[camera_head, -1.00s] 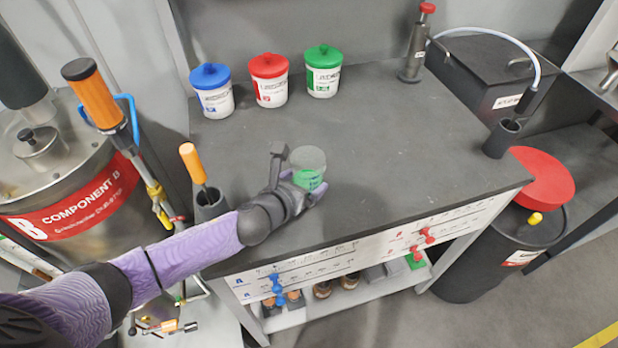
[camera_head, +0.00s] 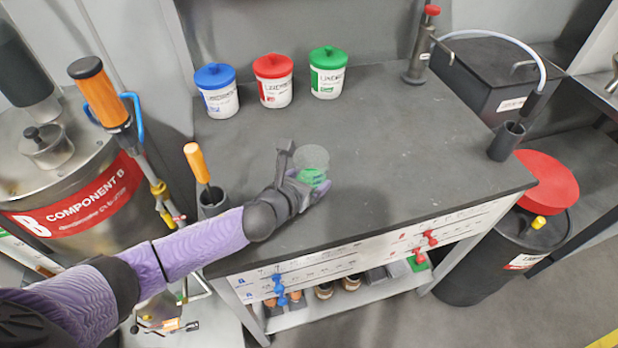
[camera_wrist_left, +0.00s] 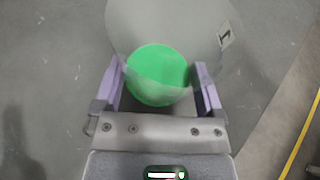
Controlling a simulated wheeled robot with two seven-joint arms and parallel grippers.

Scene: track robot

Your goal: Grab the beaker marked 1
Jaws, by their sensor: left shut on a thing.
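The beaker marked 1 (camera_head: 313,156) is a clear, greyish vessel with green contents near its bottom, over the front part of the grey bench. In the left wrist view the beaker (camera_wrist_left: 165,28) shows a small white label with a 1 (camera_wrist_left: 226,37) on its right side. My left gripper (camera_head: 308,184) is shut on the beaker, with one purple finger on each side of it in the left wrist view (camera_wrist_left: 159,88). I cannot tell whether the beaker's bottom touches the bench. My right gripper is not in view.
Blue-lidded (camera_head: 217,91), red-lidded (camera_head: 274,81) and green-lidded (camera_head: 327,73) tubs stand at the back of the bench (camera_head: 400,150). An orange-handled tool (camera_head: 197,163) stands in a dark holder left of my gripper.

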